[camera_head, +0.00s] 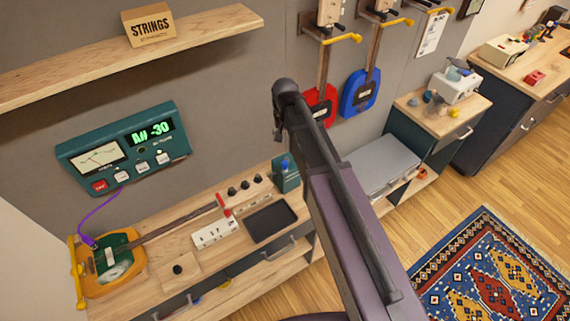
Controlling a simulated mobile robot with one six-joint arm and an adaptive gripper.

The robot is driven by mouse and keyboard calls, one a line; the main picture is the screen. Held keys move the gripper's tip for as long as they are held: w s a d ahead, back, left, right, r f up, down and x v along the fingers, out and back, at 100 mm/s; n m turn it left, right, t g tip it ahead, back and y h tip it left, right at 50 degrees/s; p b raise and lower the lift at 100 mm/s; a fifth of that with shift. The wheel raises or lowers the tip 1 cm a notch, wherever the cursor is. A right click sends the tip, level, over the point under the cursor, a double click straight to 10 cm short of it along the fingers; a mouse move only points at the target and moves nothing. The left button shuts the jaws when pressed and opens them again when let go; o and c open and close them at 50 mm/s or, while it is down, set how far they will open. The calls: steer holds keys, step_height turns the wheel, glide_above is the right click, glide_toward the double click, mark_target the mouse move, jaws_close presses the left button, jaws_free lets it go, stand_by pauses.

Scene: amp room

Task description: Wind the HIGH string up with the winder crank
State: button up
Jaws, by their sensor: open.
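A stringed instrument with an orange and green body (128,268) lies on the wooden bench. Its long dark neck (172,223) runs right to a pale headstock (250,197) with several black knobs. A red piece (222,204) stands at the neck's headstock end; I cannot tell whether it is the winder crank. The single strings are too small to tell apart. A teal tuner panel (122,148) on the wall shows a green reading ending in -30. My arm crosses the middle of the view, and my gripper does not show.
A white numbered box (215,233) and a black tray (270,221) lie in front of the headstock. A teal holder (286,173) stands at the bench's right end. A purple cable (97,212) hangs near the instrument. Red (322,104) and blue (360,93) instruments hang behind. Wooden floor lies right.

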mark_target(285, 162)
steer(key=shift+f+b, duration=6.35)
steer(key=shift+f, duration=0.2)
jaws_close()
